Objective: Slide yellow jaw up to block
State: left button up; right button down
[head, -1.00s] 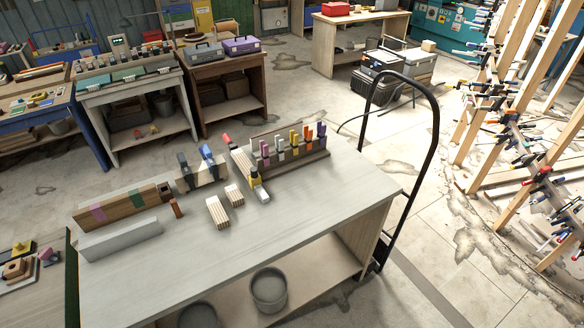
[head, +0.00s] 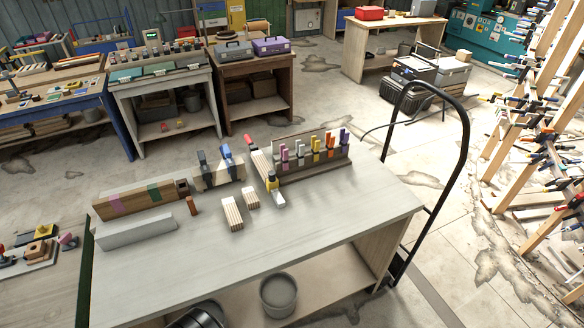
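A yellow jaw (head: 271,182) sits near the front end of a long pale wooden piece (head: 261,164) on the grey workbench. A red end (head: 248,141) shows at the back of this piece, and a whitish piece (head: 278,200) lies just in front of the jaw. Two striped wooden blocks, a larger one (head: 232,213) and a smaller one (head: 250,198), lie to the left of the jaw, apart from it. I cannot tell which block the task means. Neither of my grippers shows in the head view.
A rack of coloured clamps (head: 315,152) stands behind right. A brown board (head: 140,199), a grey beam (head: 135,231) and a clamped pale block (head: 218,173) are at left and back. The workbench's (head: 330,215) front and right are clear. A black rail (head: 464,150) rises at right.

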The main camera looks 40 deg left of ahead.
aim_at(272, 182)
jog(key=i, duration=1.15)
jog(key=u, duration=1.8)
